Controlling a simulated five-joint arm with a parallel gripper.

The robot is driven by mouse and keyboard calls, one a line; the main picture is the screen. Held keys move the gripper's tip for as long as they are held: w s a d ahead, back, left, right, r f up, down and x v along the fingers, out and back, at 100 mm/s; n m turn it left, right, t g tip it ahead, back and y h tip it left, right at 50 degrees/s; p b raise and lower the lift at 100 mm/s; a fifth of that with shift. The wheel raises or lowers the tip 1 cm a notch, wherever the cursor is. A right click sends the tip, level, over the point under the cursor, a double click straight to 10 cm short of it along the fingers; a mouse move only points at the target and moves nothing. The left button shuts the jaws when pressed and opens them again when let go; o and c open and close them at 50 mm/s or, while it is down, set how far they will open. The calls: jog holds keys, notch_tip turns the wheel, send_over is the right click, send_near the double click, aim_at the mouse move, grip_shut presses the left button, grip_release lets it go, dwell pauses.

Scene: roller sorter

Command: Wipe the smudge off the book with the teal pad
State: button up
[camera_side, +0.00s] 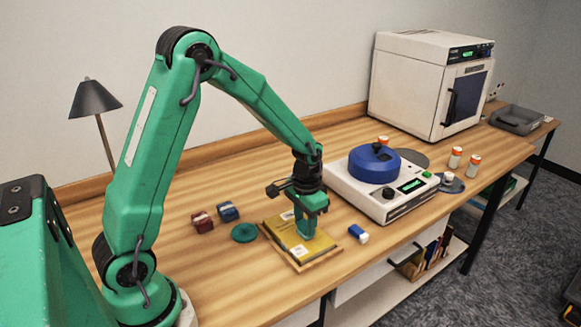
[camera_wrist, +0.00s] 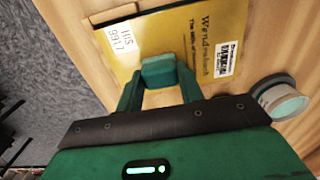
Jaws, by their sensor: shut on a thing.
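In the wrist view the book (camera_wrist: 190,40) shows a call-number label, a printed title and a barcode. My gripper (camera_side: 305,221) is over the book, pointing down. In the wrist view my gripper (camera_wrist: 158,80) is shut on the teal pad (camera_wrist: 158,70), a small block between the fingertips. The pad is at the book's cover; I cannot tell whether it touches or hovers just above. I see no smudge on the uncovered cover; part of the cover is hidden by the pad and fingers.
A teal disc (camera_side: 245,233), a red block (camera_side: 202,222) and a blue block (camera_side: 228,211) lie left of the book. The bench's front edge is close.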

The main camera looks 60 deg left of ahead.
jog(key=shift+w, duration=1.7)
jog(key=shift+s, duration=3.95)
jog(key=shift+s+r, duration=0.15)
notch_tip(320, 180, up, 8)
